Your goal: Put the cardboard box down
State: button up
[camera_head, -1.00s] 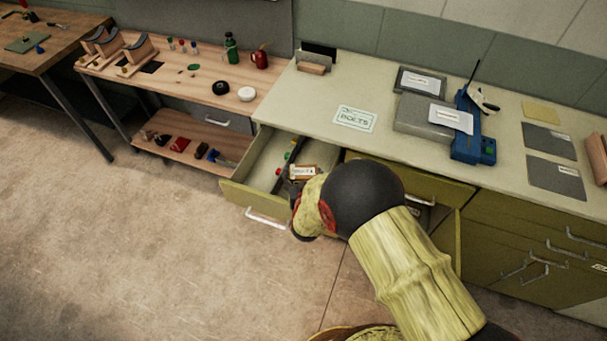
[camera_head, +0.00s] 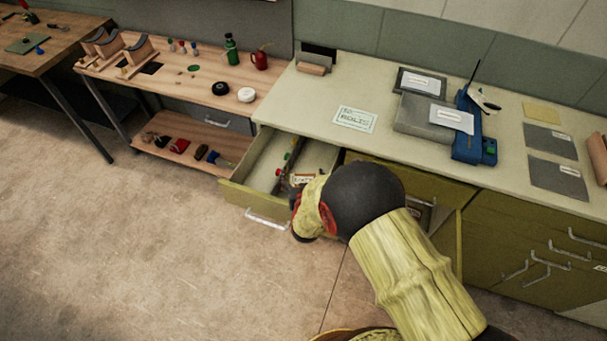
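A small brown cardboard box (camera_head: 301,179) with a pale label shows at the open drawer (camera_head: 240,191), just beyond my arm's wrist. Only its upper part is visible; my arm covers the rest. It sits low, within the drawer's outline, and I cannot tell whether it touches the drawer floor. My gripper is hidden behind my wrist and forearm, so its fingers do not show.
Several small coloured items lie along the drawer's inside. The pale counter (camera_head: 310,107) holds a paper sign (camera_head: 355,119), grey boxes and a blue device (camera_head: 472,135). A wooden bench (camera_head: 190,85) stands left. The floor in front is clear.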

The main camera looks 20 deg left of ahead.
jog(key=shift+o, duration=0.7)
jog(key=shift+s+d+f, duration=0.25)
jog(key=shift+s+f, duration=0.1)
jog(key=shift+f, duration=0.25)
jog(key=shift+r+p, duration=0.4)
jog(key=shift+p, duration=0.15)
jog(key=r+p+v, duration=0.1)
jog(key=p+v, duration=0.1)
jog(key=v, duration=0.9)
jog(key=shift+r, duration=0.3)
jog(key=shift+s, duration=0.15)
